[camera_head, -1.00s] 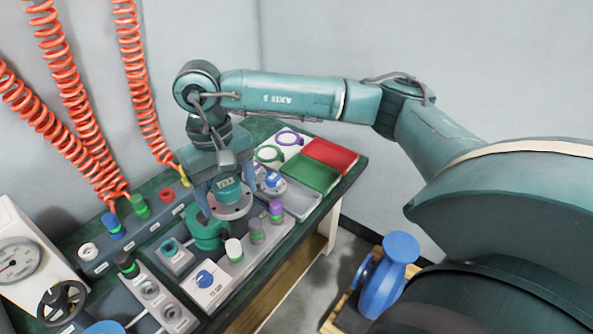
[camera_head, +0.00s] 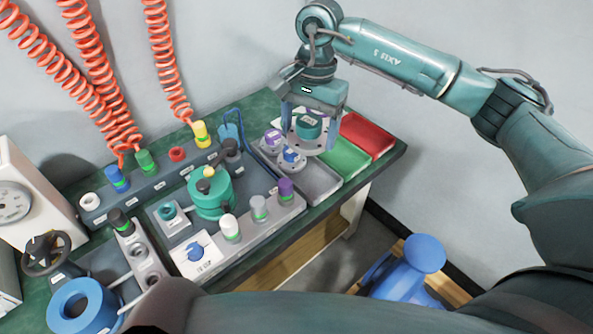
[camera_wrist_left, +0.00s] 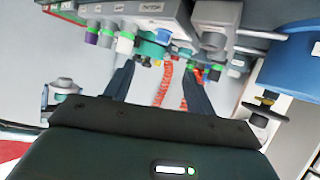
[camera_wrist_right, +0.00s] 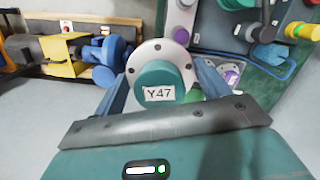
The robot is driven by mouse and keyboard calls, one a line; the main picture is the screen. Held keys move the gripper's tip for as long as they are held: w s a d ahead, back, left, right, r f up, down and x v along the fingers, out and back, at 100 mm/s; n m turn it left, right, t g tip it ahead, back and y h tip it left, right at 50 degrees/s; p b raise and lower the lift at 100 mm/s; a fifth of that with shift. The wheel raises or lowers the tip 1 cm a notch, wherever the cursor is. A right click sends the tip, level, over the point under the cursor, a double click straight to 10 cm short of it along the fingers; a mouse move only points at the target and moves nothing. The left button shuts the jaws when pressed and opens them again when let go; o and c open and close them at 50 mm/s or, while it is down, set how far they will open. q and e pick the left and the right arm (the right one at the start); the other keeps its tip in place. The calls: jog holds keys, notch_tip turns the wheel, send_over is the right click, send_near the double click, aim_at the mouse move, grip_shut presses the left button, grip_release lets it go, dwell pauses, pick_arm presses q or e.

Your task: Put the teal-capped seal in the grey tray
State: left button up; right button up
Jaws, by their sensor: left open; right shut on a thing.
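My right gripper (camera_head: 312,130) is shut on the teal-capped seal (camera_head: 308,126) and holds it in the air near the trays. In the right wrist view the seal's teal cap (camera_wrist_right: 162,78) reads Y47, and its round grey flange has bolt holes. The grey tray (camera_head: 320,182) lies on the bench below the seal in the head view, nearest the front of the tray row.
A green tray (camera_head: 345,158) and a red tray (camera_head: 368,134) lie beyond the grey one. A teal test fixture (camera_head: 210,192), a row of capped posts (camera_head: 258,208) and orange coiled hoses (camera_head: 100,80) are to the left. A blue pump-like object (camera_head: 410,265) stands on the floor.

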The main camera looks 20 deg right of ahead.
jog(key=w+d+f+m+b, duration=0.2)
jog(key=f+m+b, duration=0.2)
jog(key=m, duration=0.5)
jog(key=w+d+f+m+t+h+b, duration=0.1)
jog(key=w+d+f+m+b, duration=0.1)
jog(key=f+m, duration=0.7)
jog(key=w+d+f+m+t+b, duration=0.1)
jog(key=f+m+b, duration=0.4)
jog(key=m, duration=0.6)
jog(key=shift+w+d+f+h+b, duration=0.1)
jog(key=shift+w+d+f+b, duration=0.1)
jog(key=shift+w, duration=0.25)
jog(key=shift+w+d+f+h+b, duration=0.1)
jog(key=shift+w+d+f, duration=0.15)
jog(key=shift+w, duration=0.25)
jog(key=shift+w+d+f+h+b, duration=0.1)
jog(key=shift+w+d+f, duration=0.1)
jog(key=shift+w, duration=0.25)
notch_tip(320, 180, down, 4)
jog(key=shift+f+b, duration=0.1)
jog(key=shift+b, duration=0.3)
pick_arm(q)
jog(key=f, duration=0.2)
jog(key=f+m+t, duration=0.1)
jog(key=f, duration=0.1)
jog(key=f+m+t, duration=0.1)
jog(key=shift+w+d+f+h, duration=0.15)
jog(key=shift+w+f+h, duration=0.2)
jog(key=shift+f+h, duration=0.05)
